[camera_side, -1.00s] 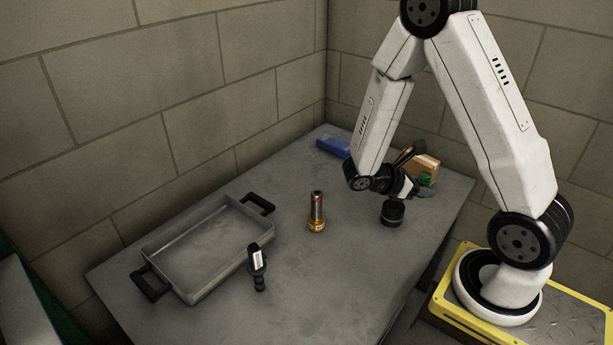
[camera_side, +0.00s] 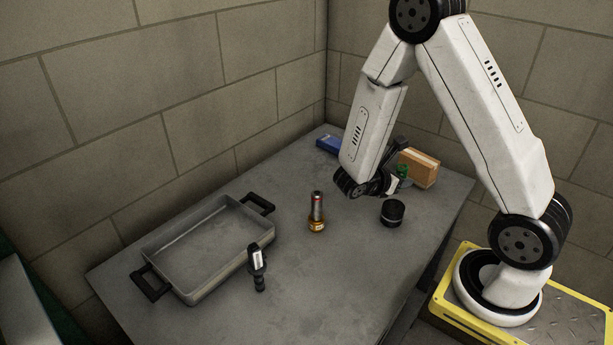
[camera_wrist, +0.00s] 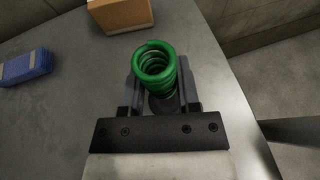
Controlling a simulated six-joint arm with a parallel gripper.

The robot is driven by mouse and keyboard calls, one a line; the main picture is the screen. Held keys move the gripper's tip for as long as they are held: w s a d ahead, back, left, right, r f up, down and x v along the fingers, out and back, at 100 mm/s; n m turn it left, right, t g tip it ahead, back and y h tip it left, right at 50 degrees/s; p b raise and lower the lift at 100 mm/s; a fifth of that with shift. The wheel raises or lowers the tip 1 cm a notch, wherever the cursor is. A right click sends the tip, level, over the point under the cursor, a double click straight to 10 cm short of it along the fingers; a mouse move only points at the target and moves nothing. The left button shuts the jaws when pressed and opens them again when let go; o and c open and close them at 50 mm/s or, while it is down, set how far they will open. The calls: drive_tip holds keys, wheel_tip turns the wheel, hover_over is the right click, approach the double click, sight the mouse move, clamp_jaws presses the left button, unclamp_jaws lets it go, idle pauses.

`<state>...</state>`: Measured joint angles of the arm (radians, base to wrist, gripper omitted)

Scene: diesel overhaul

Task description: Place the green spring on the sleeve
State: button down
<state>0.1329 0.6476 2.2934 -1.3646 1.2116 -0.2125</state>
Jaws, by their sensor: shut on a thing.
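The green spring (camera_wrist: 155,62) is between the two fingers of my gripper (camera_wrist: 160,80) in the wrist view, with its open coil end facing the camera. My gripper is shut on it. In the side view the spring (camera_side: 403,171) shows as a small green patch by my gripper (camera_side: 396,178), partly hidden by it. A standing part with a grey and red upper body and a brass-coloured base (camera_side: 317,212), possibly the sleeve, is upright on the table, left of my gripper and apart from it.
A black cylinder (camera_side: 392,213) stands below my gripper. A cardboard-coloured box (camera_side: 420,168) and a blue box (camera_side: 329,144) lie at the back. A grey tray (camera_side: 176,234) with black handles is at left, with a black tool (camera_side: 258,268) at its corner.

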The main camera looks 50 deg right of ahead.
sight(393, 206)
drive_tip(key=shift+f, duration=1.25)
drive_tip(key=shift+f, duration=0.1)
drive_tip(key=shift+f, duration=1.7)
drive_tip(key=shift+f, duration=0.1)
drive_tip(key=shift+c, duration=1.6)
unclamp_jaws()
drive_tip(key=shift+r, duration=0.2)
drive_tip(key=v, duration=1.2)
drive_tip(key=shift+f, duration=0.1)
